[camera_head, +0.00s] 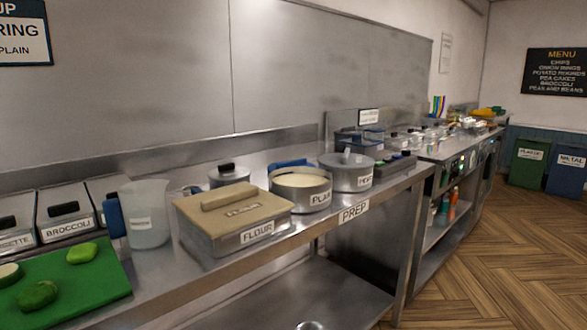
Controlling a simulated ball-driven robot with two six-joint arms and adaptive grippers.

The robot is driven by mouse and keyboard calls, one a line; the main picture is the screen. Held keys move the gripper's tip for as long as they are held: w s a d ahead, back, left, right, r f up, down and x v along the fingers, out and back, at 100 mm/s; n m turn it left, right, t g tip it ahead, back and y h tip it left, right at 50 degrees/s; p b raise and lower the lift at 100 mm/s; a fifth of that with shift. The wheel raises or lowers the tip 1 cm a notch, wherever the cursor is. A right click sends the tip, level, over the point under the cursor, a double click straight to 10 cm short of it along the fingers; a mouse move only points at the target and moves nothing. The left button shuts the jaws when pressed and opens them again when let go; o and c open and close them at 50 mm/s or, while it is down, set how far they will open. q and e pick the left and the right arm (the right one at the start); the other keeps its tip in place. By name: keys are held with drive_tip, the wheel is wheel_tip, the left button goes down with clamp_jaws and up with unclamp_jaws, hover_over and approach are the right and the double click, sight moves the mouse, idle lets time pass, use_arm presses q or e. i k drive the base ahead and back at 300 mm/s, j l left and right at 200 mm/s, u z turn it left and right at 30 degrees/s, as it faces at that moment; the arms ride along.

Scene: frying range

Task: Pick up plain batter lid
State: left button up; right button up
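A round metal tub labelled PLAIN (318,198) stands uncovered on the prep counter, with pale batter (299,180) showing inside. A round grey metal piece with a black knob (229,176) sits behind and left of it, near the wall. It looks like a lid, but I cannot tell whether it lies on the counter or covers something; its lower front is hidden by the flour box. A second round tub (350,178) to the right has a grey lid with an upright handle; its label is only partly readable. Neither of my grippers shows.
The flour box (232,220) with its beige lid stands in front. A clear jug (148,215), lidded containers including broccoli (68,220) and a green board (75,290) with vegetables are at left. A blue object (288,163) lies behind the tub. The wooden floor (500,260) is clear at right.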

sight(302, 163)
drive_tip(key=i+l+z, duration=0.2)
drive_tip(key=l, duration=0.25)
drive_tip(key=i+l+z, duration=0.15)
drive_tip(key=l, duration=0.3)
drive_tip(key=i+l+z, duration=0.2)
drive_tip(key=i+l, duration=0.1)
drive_tip(key=l, duration=0.1)
